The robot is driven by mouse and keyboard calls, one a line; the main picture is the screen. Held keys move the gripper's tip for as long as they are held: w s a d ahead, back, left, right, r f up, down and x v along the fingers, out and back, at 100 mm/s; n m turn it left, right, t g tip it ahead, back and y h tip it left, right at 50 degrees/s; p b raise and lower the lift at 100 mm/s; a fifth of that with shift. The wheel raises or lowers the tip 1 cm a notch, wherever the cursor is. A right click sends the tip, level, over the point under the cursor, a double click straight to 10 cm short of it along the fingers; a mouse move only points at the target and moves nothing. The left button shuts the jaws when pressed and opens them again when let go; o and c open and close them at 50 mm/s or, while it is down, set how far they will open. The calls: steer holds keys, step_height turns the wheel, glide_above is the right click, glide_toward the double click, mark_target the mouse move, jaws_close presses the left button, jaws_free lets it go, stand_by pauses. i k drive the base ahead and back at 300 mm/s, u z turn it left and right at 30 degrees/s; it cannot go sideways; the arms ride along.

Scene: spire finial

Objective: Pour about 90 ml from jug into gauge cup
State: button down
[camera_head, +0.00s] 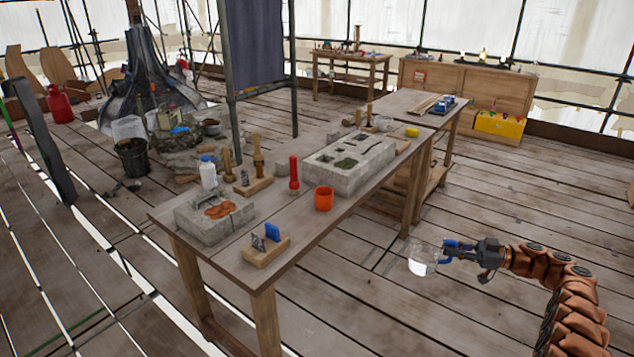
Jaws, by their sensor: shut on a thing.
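A clear jug (421,262) with a blue handle is held out over the floorboards, to the right of the near workbench. My gripper (456,250) is shut on the jug at its blue handle side. The jug looks roughly upright; its lower part looks pale, and I cannot tell the liquid level. An orange cup (324,199), which seems to be the gauge cup, stands upright on the workbench near its right edge. Its inside is mostly hidden, so I cannot tell its contents. The jug is well apart from the cup, to its right.
The workbench (290,255) also bears a red torch-like object (294,173), a grey block with cavities (347,163), a white bottle (208,173), another block with orange-brown stuff (213,220) and a wooden holder (264,250). Open floor lies right of the bench.

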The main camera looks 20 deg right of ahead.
mark_target(324, 199)
steer(key=i, duration=1.15)
